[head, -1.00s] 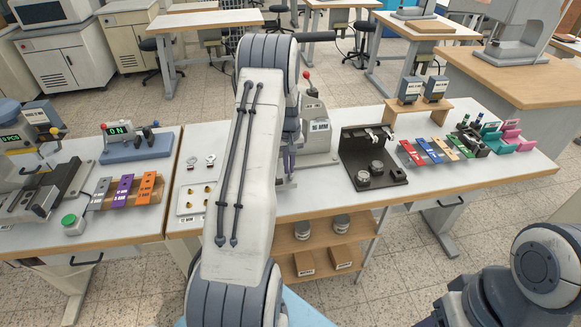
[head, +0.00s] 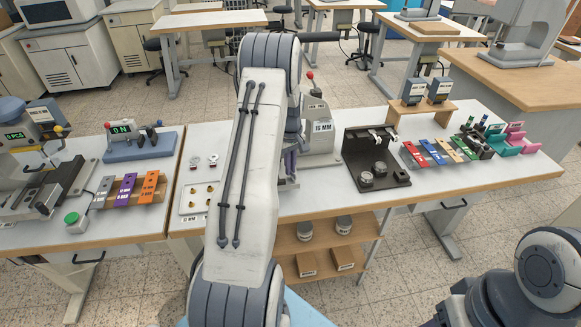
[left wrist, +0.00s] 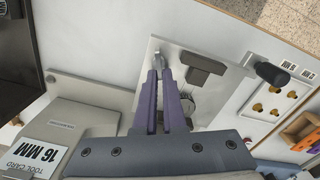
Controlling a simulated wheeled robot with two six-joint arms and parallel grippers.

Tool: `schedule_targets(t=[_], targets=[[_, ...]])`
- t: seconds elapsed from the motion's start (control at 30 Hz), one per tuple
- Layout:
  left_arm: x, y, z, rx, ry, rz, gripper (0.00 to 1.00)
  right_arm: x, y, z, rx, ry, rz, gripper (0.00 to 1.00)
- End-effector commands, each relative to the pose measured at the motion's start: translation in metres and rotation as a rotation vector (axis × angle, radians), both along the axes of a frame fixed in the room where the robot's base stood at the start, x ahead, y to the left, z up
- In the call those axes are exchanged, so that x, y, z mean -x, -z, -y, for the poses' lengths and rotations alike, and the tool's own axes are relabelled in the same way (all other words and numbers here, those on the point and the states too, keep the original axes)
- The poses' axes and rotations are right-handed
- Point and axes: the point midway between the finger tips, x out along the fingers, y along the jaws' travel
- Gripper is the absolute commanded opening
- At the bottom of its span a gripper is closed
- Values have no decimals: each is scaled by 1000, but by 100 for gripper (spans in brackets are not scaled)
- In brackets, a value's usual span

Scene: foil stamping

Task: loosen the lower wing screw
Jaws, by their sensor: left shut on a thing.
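The light grey machine with the 16 MM card (head: 321,131) stands on the bench behind my left forearm. In the left wrist view its card (left wrist: 38,156) is at lower left and its pale plate (left wrist: 170,50) fills the middle. My left gripper (left wrist: 159,74) has purple fingers, closed together on a small silver wing screw (left wrist: 158,59) at the plate. The fingertips hide part of the screw. In the head view my left gripper (head: 290,160) is mostly hidden by my arm. I cannot see a second wing screw. My right gripper is out of view.
A dark T-shaped knob (left wrist: 206,68) and a black-ended lever (left wrist: 271,73) sit close right of the fingers. A white tray with brass pieces (head: 197,197) lies left of my arm. A black fixture (head: 372,157) stands to the right.

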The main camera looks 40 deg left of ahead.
Motion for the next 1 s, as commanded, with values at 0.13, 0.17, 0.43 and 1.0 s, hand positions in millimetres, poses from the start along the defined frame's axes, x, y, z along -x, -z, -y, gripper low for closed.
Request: schedule_targets(t=[0.13, 0.17, 0.43, 1.0], targets=[[3, 1, 2, 6, 1, -9, 0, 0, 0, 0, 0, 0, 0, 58], [3, 1, 2, 7, 1, -10, 11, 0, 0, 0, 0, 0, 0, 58], [1, 1, 1, 4, 2, -5, 38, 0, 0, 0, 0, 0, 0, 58], [0, -71, 0, 0, 2, 1, 38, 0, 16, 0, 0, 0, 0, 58]])
